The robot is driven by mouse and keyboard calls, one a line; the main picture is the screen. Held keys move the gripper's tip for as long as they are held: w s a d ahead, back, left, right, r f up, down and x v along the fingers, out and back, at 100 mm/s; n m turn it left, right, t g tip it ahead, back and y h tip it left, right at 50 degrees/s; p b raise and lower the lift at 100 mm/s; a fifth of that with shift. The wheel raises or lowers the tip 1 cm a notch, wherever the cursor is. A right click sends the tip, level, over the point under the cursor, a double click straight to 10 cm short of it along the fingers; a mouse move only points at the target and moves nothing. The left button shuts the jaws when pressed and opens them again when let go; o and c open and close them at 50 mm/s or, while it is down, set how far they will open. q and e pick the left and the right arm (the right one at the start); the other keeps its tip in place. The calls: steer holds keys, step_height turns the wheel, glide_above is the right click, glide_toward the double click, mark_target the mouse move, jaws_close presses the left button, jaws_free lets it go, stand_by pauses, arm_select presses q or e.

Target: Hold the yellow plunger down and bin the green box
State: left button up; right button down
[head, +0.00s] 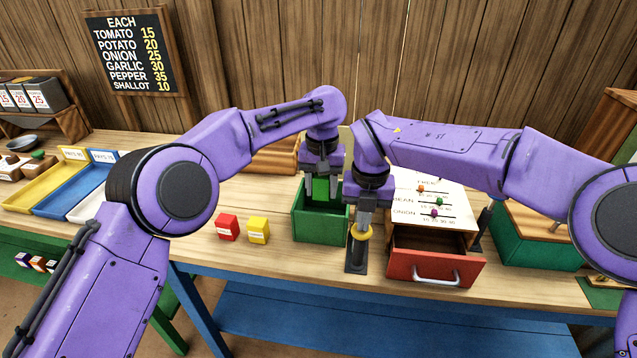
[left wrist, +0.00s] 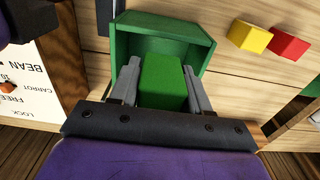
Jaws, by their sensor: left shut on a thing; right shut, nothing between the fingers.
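My left gripper (head: 321,198) is shut on the green box (head: 320,188), which also shows between the fingers in the left wrist view (left wrist: 163,82). It holds the box at the mouth of the green bin (head: 319,228); the bin's wall shows beyond the box in the left wrist view (left wrist: 163,24). I cannot tell whether the box touches the bin floor. My right gripper (head: 362,225) is shut and empty, pointing down on the yellow plunger (head: 361,234) on its dark stand. The fingers partly hide the plunger, and they appear to touch it.
A red box (head: 228,228) and a yellow box (head: 259,230) sit left of the bin. A red drawer (head: 435,266) stands open right of the plunger, under a sloped label panel (head: 440,195). Colored trays (head: 70,190) lie at the far left. A green crate (head: 535,245) stands right.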

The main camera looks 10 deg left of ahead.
arm_select(q)
steer(key=shift+w+f, duration=0.55)
steer(key=shift+f, duration=0.15)
steer(key=o, duration=1.1)
steer(key=shift+o, duration=0.2)
step_height(320, 180, up, 8)
steer(key=shift+f, duration=0.2)
step_height(320, 180, up, 8)
steer(key=p, duration=0.8)
arm_select(e)
step_height(320, 180, up, 10)
steer(key=shift+r, duration=0.1)
